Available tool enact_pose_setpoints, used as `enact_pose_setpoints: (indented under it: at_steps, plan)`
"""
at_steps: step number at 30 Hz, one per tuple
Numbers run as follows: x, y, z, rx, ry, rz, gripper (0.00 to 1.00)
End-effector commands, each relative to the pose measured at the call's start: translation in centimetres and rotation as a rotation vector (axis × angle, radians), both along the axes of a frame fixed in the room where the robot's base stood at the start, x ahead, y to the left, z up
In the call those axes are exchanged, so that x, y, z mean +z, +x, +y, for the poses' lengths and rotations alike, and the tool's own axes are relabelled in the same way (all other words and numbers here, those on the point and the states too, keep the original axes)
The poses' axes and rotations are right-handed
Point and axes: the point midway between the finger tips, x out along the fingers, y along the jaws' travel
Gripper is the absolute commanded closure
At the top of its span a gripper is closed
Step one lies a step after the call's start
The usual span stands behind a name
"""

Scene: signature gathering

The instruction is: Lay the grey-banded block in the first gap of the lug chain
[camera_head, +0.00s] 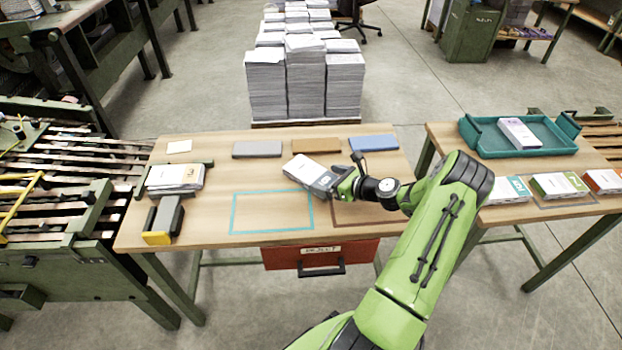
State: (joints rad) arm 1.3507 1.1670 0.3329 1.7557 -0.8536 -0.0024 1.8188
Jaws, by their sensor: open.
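The grey-banded block (303,168) is white with a grey band at its near right end. It sits at an angle over the middle of the wooden table, above and right of a teal outline. My gripper (336,187) is open at the banded end. I cannot tell whether its fingers are around the block or touching it, or whether the block rests on the table. A slatted machine (62,180) with dark and pale bars stands at the left and looks like the lug chain. Its gaps are too small to tell apart.
The teal outline (233,213) is empty. Grey (258,149), brown (316,145) and blue (373,142) pads lie behind. A white stack (177,176) in a green holder stands left. A red drawer (320,254) hangs in front. Several banded blocks and a teal tray (480,142) are right.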

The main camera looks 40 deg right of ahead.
Motion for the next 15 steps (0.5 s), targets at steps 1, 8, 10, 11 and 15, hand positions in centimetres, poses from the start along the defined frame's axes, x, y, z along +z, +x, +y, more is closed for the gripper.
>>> enact_pose_setpoints:
  at_steps: [1,8,10,11,15]
  plan:
    - [-0.7,1.1,0.4,0.006,0.0,-0.002,0.0]
    - [-1.6,3.8,0.9,0.002,0.001,0.001,0.0]
    - [-1.5,3.8,0.8,0.001,0.0,0.001,0.0]
    - [-1.5,3.8,0.8,0.001,0.0,0.001,0.0]
    - [-1.5,3.8,0.9,0.002,0.001,0.001,0.09]
